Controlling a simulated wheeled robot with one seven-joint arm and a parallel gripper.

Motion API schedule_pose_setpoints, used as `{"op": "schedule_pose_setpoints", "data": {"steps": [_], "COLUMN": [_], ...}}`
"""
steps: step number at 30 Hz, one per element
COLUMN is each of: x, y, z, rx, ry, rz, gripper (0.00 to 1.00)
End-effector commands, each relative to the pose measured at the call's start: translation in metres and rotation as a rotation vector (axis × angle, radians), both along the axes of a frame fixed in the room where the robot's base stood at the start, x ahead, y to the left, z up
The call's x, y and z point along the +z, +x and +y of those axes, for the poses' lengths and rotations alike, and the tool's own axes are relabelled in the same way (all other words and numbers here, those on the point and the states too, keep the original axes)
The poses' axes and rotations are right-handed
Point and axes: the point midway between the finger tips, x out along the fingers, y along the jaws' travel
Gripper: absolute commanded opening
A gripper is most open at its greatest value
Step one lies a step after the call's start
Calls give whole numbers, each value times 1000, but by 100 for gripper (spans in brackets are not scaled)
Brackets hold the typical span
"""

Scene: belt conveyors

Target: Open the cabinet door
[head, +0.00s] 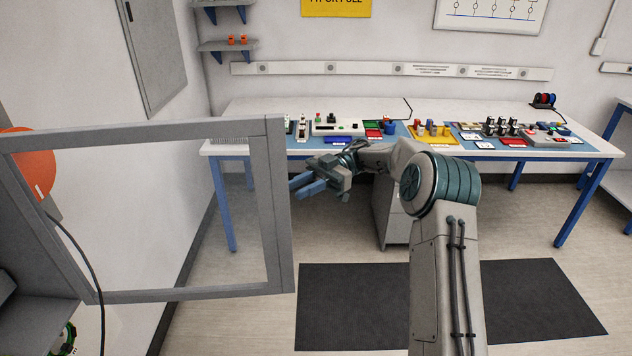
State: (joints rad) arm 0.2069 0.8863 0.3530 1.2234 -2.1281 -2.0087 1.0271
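The cabinet door (280,212) is a grey frame around a clear pane, at the left of the head view. It stands swung out from the grey cabinet (30,310) at the left edge. Its free edge points right. My gripper (297,188) is just right of that free edge in the picture, with its blue fingers pointing left toward it. A small gap shows between the fingertips and the frame, though depth is hard to judge. Nothing is seen held. The fingers overlap in this view, so their spacing is unclear. Most of the cabinet is cut off.
A workbench (225,149) with blue legs and several devices runs along the back wall. A grey drawer unit (395,228) stands under it. An orange disc (30,165) shows behind the pane. A dark mat (350,305) lies on otherwise open floor.

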Motion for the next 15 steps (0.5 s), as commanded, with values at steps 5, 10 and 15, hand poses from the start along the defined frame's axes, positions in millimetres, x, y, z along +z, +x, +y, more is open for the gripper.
{"op": "schedule_pose_setpoints", "data": {"steps": [5, 10, 15], "x": [0, 0, 0], "y": [15, 24, 27], "z": [-19, -29, -34], "rx": [-1, 1, 0], "ry": [4, 2, 0], "rz": [0, 0, 0], "gripper": [27, 27, 27]}}
